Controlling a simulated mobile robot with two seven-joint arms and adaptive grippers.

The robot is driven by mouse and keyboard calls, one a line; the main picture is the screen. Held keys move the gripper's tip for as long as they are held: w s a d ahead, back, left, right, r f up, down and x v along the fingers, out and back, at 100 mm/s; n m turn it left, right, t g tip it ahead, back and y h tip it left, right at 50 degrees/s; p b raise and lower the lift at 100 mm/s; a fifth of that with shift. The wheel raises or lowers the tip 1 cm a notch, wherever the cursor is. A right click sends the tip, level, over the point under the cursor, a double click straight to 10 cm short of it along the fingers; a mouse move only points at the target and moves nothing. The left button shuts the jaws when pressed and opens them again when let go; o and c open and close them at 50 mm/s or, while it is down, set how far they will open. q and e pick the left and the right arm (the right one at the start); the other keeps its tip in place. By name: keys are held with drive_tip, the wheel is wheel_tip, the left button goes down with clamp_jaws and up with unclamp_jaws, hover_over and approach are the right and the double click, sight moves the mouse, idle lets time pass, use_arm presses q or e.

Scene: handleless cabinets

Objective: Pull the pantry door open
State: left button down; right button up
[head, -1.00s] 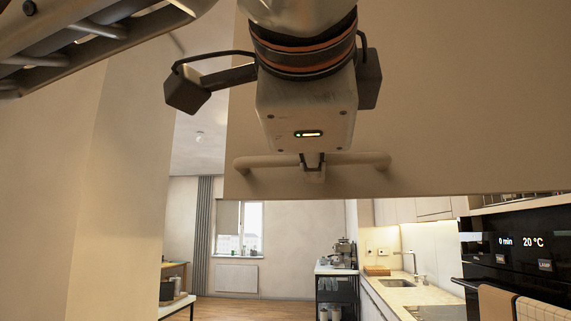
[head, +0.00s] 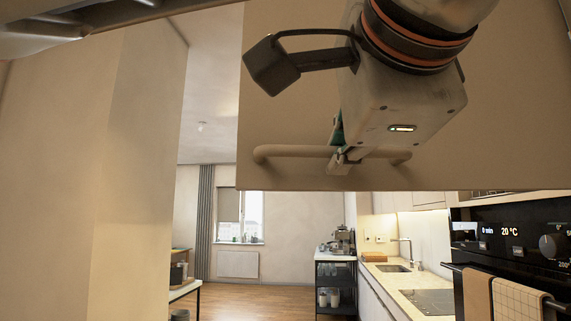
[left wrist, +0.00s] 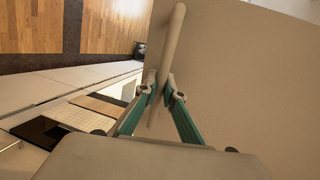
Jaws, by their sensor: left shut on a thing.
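The pantry door (head: 510,140) is a plain beige panel across the upper right of the head view, its lower and left edges visible. A beige bar handle (head: 285,152) runs along its lower edge. My left gripper (head: 345,162) comes from above, tilted, with its fingers shut on the handle near the middle of the bar. In the left wrist view the green-sided fingers (left wrist: 158,90) close on the bar handle (left wrist: 174,40), with the door panel (left wrist: 235,75) behind. My right gripper is not in view.
A black oven (head: 510,240) with hanging towels (head: 478,295) stands at the right, beside a counter with a sink (head: 393,268). A plain wall (head: 100,180) fills the left. Open wooden floor (head: 255,298) lies beyond, near a dark cart (head: 335,275).

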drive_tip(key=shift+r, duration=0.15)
use_arm(q)
drive_tip(key=c, duration=2.1)
unclamp_jaws()
drive_tip(key=shift+c, duration=0.2)
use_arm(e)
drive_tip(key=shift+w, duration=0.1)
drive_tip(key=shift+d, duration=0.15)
